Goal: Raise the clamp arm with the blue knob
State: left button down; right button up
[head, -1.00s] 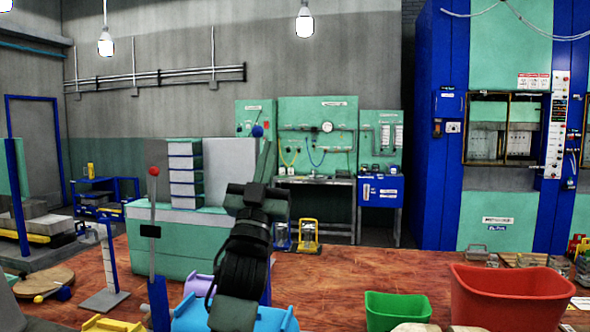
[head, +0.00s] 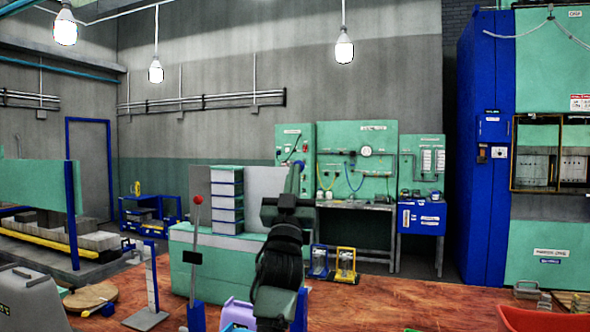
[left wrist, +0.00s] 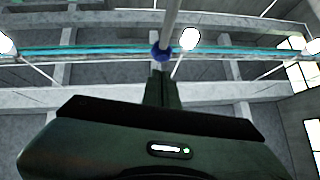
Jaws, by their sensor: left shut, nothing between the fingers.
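The blue knob (head: 300,163) shows at the top of an upright lever, mostly hidden behind my left gripper in the head view. It also shows in the left wrist view (left wrist: 162,53), on a grey rod just beyond the fingertips. My left gripper (head: 292,187) points upward in front of the lever. Its dark fingers (left wrist: 161,76) are shut with nothing between them. I cannot tell whether they touch the knob or rod. The clamp's lower part is hidden behind my arm. My right gripper is not in view.
A lever with a red knob (head: 196,201) stands upright to the left on the wooden table (head: 400,301). A purple container (head: 237,313) sits near my arm, and a red bin (head: 541,318) at the right front. The table's middle right is clear.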

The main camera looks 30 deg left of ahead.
pick_arm(q)
jog(key=shift+w+a, duration=0.25)
jog(key=shift+w, duration=0.35)
jog(key=shift+m+g+h, duration=0.3)
jog(key=shift+g+h, duration=0.1)
jog(key=shift+h, duration=0.3)
jog(key=w+p, duration=0.2)
jog(key=w+a+p, duration=0.1)
jog(key=w, duration=0.1)
jog(key=shift+w+r+p, duration=0.1)
jog(key=shift+r+p, duration=0.15)
jog(key=shift+p, duration=0.15)
jog(key=shift+r, duration=0.15)
jog(key=shift+s, duration=0.2)
jog(key=shift+w+f, duration=0.25)
jog(key=shift+f, duration=0.1)
